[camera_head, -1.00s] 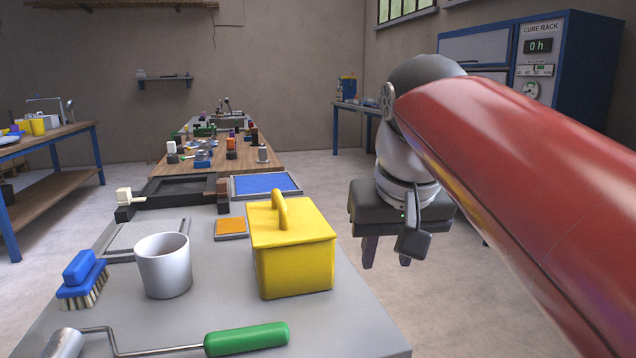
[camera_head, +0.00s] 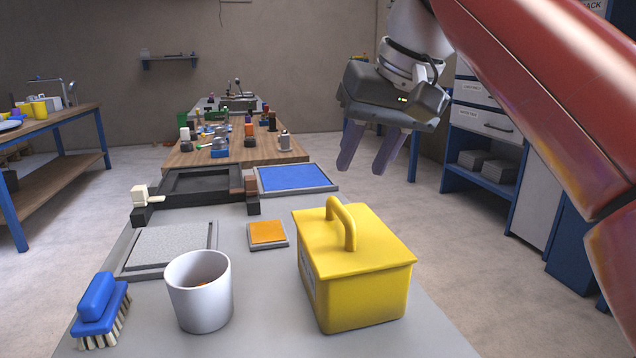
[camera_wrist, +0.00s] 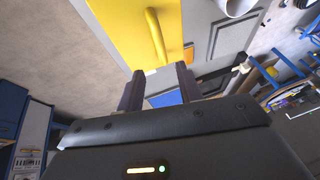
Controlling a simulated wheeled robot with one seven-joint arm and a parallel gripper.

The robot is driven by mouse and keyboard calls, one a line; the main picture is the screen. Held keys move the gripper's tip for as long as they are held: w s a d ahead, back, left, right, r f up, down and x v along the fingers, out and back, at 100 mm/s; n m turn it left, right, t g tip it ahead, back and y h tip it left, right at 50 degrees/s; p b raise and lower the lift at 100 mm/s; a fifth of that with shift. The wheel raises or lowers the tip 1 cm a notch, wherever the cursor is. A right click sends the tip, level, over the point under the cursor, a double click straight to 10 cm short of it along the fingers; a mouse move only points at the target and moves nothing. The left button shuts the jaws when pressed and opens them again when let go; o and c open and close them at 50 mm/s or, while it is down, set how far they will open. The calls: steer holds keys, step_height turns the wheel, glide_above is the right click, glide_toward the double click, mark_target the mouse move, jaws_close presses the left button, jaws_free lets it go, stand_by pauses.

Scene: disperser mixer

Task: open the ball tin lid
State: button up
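The ball tin is the yellow box (camera_head: 362,293) on the grey table. Its yellow lid (camera_head: 372,250) sits on it and has an arched handle (camera_head: 343,222) on top. My gripper (camera_head: 367,160) is in the air above and behind the tin, to the right of the handle in the head view. Its two fingers are apart with nothing between them. In the wrist view, my gripper (camera_wrist: 160,84) shows two spread fingertips beside the lid (camera_wrist: 125,25), and the handle (camera_wrist: 156,38) lies just beyond them. The gripper looks apart from the handle.
A white cup (camera_head: 200,291) and a blue brush (camera_head: 101,310) stand left of the tin. An orange pad (camera_head: 267,234), a blue tray (camera_head: 293,178) and a black tray (camera_head: 200,187) lie behind. A wooden table (camera_head: 235,151) with small items stands farther back.

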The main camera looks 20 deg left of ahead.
mark_target(340, 204)
steer(key=x, duration=0.8)
steer(key=shift+a+r+b, duration=0.1)
steer(key=shift+a+b, duration=0.05)
steer(key=shift+b, duration=0.15)
jaws_close()
